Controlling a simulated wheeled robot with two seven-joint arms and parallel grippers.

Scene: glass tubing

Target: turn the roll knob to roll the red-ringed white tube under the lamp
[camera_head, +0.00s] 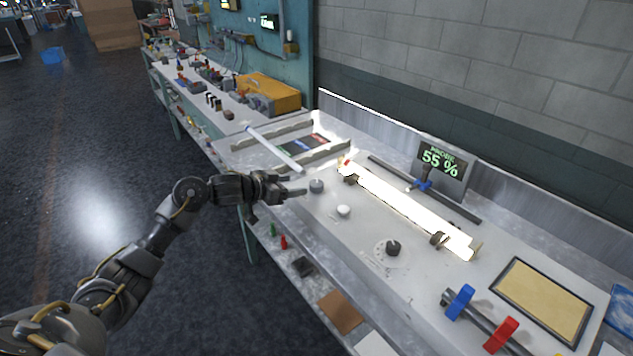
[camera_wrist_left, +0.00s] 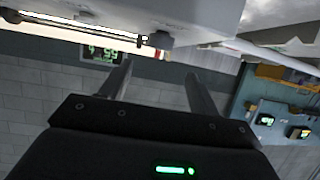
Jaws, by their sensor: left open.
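A long bright white tube (camera_head: 410,210) lies along the bench on small dark supports, glowing strongly, with a red mark at its far left end. The red mark also shows in the left wrist view (camera_wrist_left: 160,54). A grey knob (camera_head: 316,186), a small white knob (camera_head: 343,211) and a black knob (camera_head: 393,248) on a marked dial stand along the bench front; I cannot tell which is the roll knob. My left gripper (camera_head: 297,185) is open and empty, its fingertips just left of the grey knob, apart from it. In the left wrist view its fingers (camera_wrist_left: 158,70) are spread. My right gripper is not in view.
A display reading 55 % (camera_head: 444,162) stands behind the tube. A dark rod with a blue clamp (camera_head: 423,185) lies behind it too. A second white tube (camera_head: 275,149) rests on a rack at left. Blue (camera_head: 460,301) and red (camera_head: 500,335) clamps and a tan pad (camera_head: 541,300) are at right.

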